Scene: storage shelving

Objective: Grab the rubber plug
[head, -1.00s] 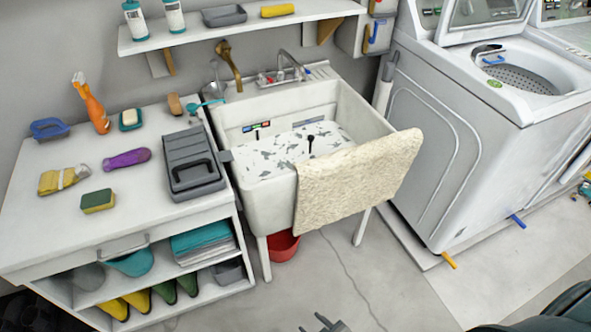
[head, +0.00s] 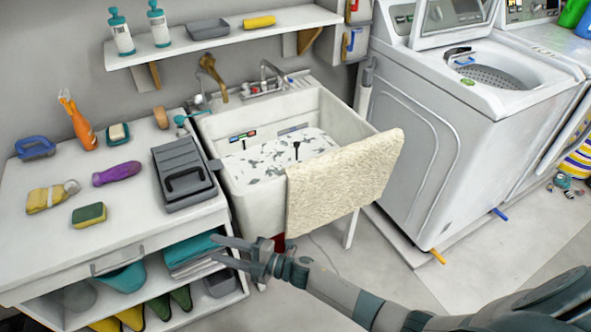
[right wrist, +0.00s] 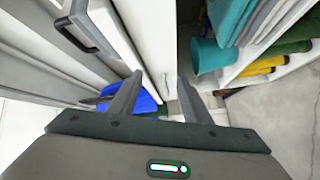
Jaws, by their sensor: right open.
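The white utility sink (head: 258,206) stands in the middle of the head view. In its basin is a grey-speckled white surface with a small black upright piece (head: 296,150), which may be the rubber plug. A smaller dark piece (head: 244,143) shows near the basin's back left; I cannot tell what it is. My right gripper (head: 214,249) is open and empty, below and left of the sink, in front of the cabinet shelves. Its open fingers also show in the right wrist view (right wrist: 156,80), with nothing between them. My left gripper is out of view.
A beige towel (head: 340,185) hangs over the sink's front right edge. A shelf (head: 225,38) spans above. A washer (head: 440,130) stands right. Floor in front is partly free.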

